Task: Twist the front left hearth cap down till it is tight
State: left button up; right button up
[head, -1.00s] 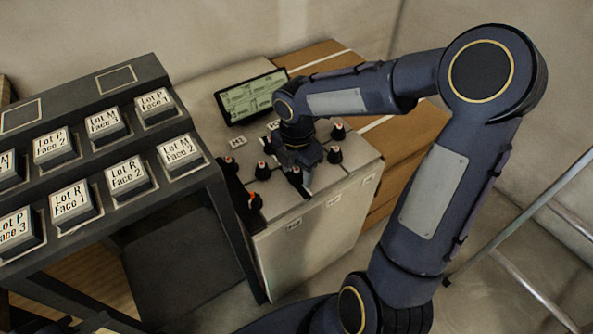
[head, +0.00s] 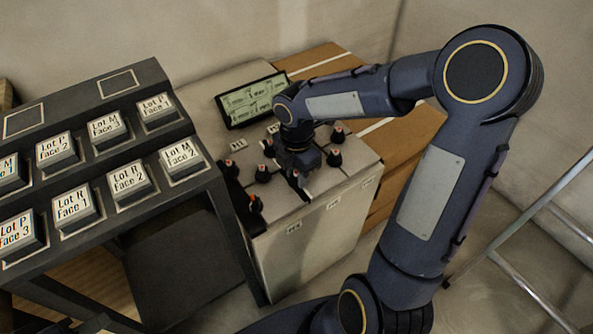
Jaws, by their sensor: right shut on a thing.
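Several dark caps with pale and red marks stand on the pale top of a cabinet. My right gripper (head: 302,174) is low over the middle of this top, pointing down and shut on a cap that its fingers and wrist largely hide. A dark cap (head: 262,174) stands just left of the gripper, and another (head: 268,148) stands behind that one. Two more caps (head: 333,158) (head: 337,136) stand to the right. I cannot read which label names the hearth. My left gripper is not in view.
A tilted display (head: 252,99) stands at the back of the cabinet (head: 310,240); its text is too small to read. A dark rack (head: 150,200) with labelled blocks is close on the left. Wooden boxes (head: 400,150) stand behind right. A metal ladder (head: 530,280) is at the right.

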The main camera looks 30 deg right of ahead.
jog(key=m+p, duration=0.1)
jog(key=m, duration=0.1)
jog(key=shift+r+m, duration=0.1)
jog(key=shift+m, duration=0.2)
jog(key=m, duration=0.3)
jog(key=shift+m+p, duration=0.3)
jog(key=m, duration=0.6)
jog(key=shift+p, duration=0.4)
jog(key=m, duration=0.7)
jog(key=shift+m+p, duration=0.3)
jog(key=shift+p, duration=0.05)
jog(key=m+p, duration=0.1)
jog(key=m, duration=0.5)
jog(key=m+p, duration=0.2)
jog(key=m, duration=0.2)
jog(key=shift+m, duration=0.4)
jog(key=m+p, duration=0.2)
jog(key=m, duration=0.2)
jog(key=shift+r+m+p, duration=0.1)
jog(key=shift+m+p, duration=0.2)
jog(key=m+p, duration=0.4)
jog(key=m, duration=0.1)
jog(key=shift+d, duration=0.1)
jog(key=shift+m+p, duration=1.65)
jog(key=shift+m, duration=0.75)
jog(key=shift+f, duration=0.2)
